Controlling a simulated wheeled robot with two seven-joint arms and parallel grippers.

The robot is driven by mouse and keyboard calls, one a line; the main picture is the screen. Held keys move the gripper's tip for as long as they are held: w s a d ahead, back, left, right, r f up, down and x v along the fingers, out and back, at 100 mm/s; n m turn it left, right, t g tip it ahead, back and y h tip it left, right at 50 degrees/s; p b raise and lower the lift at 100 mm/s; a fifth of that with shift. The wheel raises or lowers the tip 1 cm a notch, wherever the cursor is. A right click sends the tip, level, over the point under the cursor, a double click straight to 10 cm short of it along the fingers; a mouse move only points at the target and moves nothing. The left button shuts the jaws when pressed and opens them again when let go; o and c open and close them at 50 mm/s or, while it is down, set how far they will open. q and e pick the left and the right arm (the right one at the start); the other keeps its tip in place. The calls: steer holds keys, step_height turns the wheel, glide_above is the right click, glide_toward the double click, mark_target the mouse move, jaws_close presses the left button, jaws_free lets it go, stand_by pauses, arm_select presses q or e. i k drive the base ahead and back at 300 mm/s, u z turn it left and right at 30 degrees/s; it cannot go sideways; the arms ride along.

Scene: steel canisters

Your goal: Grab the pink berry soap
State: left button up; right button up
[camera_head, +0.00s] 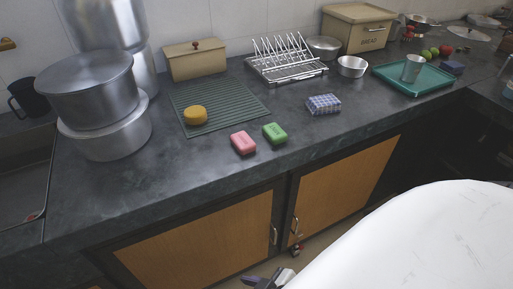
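The pink soap (243,143) is a small rounded bar lying flat on the dark countertop, near its front edge. A green soap bar (275,133) lies just to its right, with a small gap between them. Nothing covers the pink bar. A dark and grey part (268,279), which looks like the tip of my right gripper, shows at the bottom edge, low in front of the cabinets and well apart from the soap. Its fingers are too cut off to tell open from shut. My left gripper is not in view.
A yellow round item (195,115) sits on a ridged green mat (222,93). A blue checkered block (323,104) lies right of the soaps. Large steel pots (105,135) stand left, a dish rack (287,65) behind. The counter in front of the soaps is clear.

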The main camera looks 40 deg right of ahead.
mark_target(244, 143)
steer(key=u, duration=0.1)
steer(key=k, duration=0.25)
steer(key=z, duration=1.15)
steer(key=i, duration=0.7)
steer(key=z, duration=1.7)
steer(key=k, duration=1.1)
steer(key=u, duration=1.1)
steer(key=i, duration=0.5)
